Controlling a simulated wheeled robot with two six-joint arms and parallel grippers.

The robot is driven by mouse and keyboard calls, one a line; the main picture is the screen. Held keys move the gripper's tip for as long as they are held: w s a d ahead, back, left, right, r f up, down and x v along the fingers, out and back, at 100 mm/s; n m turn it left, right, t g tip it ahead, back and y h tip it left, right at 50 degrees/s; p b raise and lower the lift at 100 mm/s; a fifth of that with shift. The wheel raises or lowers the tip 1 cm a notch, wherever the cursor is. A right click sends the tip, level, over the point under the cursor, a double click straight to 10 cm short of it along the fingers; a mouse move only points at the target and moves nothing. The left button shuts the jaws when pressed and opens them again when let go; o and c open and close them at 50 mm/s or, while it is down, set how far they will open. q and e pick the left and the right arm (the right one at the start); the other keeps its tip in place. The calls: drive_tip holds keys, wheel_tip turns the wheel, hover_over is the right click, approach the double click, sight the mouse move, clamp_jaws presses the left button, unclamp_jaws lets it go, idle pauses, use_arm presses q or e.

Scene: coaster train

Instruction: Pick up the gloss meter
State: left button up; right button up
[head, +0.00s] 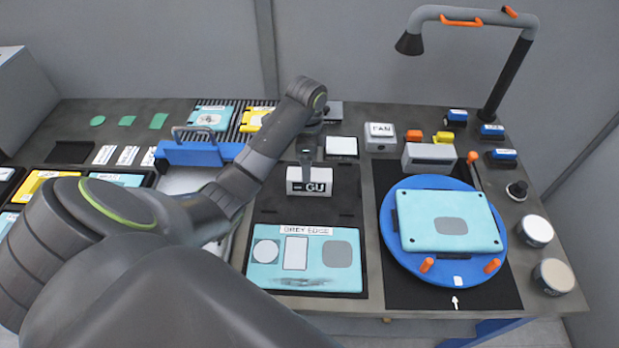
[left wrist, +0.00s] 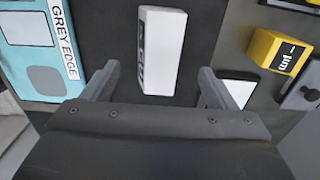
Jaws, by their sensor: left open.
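The gloss meter (head: 309,180), a small white block with a dark face marked GU, sits on the dark board behind the teal panel marked GREY EDGE (head: 303,262). My left gripper (head: 306,160) is over the board just behind and above the meter, and its fingers partly overlap it in the head view. In the left wrist view the gripper (left wrist: 158,75) is open and empty. The white meter (left wrist: 162,50) lies beyond the fingertips, between their lines, apart from both fingers. My right gripper is not in view.
A blue turntable (head: 390,238) with a teal panel (head: 448,221) stands right of the board. The FAN box (head: 380,138), a grey block (head: 430,158) and a lamp (head: 497,75) are at the back right.

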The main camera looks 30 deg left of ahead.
use_arm(q)
wheel_tip(320, 180, down, 3)
drive_tip(key=shift+r+b, duration=0.1)
drive_tip(key=shift+b, duration=0.2)
drive_tip(key=shift+d+f+p, duration=0.1)
drive_tip(key=shift+f+p, duration=0.3)
drive_tip(key=shift+f, duration=0.15)
drive_tip(key=f, duration=0.1)
drive_tip(key=f+p, duration=0.1)
drive_tip(key=f, duration=0.1)
drive_tip(key=shift+d+f, duration=0.2)
drive_tip(key=shift+f, duration=0.45)
drive_tip(key=c, duration=1.3)
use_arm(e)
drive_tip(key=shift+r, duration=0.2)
use_arm(q)
drive_tip(key=shift+r, duration=0.1)
